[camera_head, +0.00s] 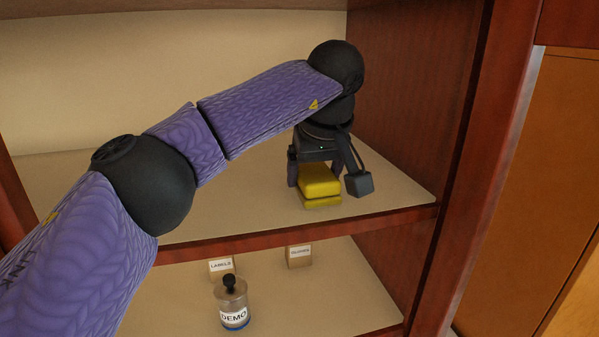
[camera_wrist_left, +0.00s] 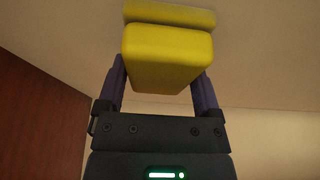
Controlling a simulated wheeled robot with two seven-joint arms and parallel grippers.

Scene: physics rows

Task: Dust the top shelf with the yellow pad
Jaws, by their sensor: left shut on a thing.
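The yellow pad (camera_head: 319,180) is between the fingers of my left gripper (camera_head: 316,172), which is shut on it. The pad is over the right part of the top shelf (camera_head: 235,205). Its thinner lower layer appears to touch the shelf surface, though the exact contact is hard to see. In the left wrist view the pad (camera_wrist_left: 167,58) sits between the two fingers of the left gripper (camera_wrist_left: 162,85), with the pale shelf surface behind it. My left arm crosses the head view from the lower left and hides part of the shelf. My right gripper is not in view.
The red-brown side wall (camera_head: 405,100) stands close to the right of the gripper. On the lower shelf are a clear DEMO jar (camera_head: 231,303), a LABELS box (camera_head: 221,267) and another small box (camera_head: 299,256). The visible top shelf is otherwise bare.

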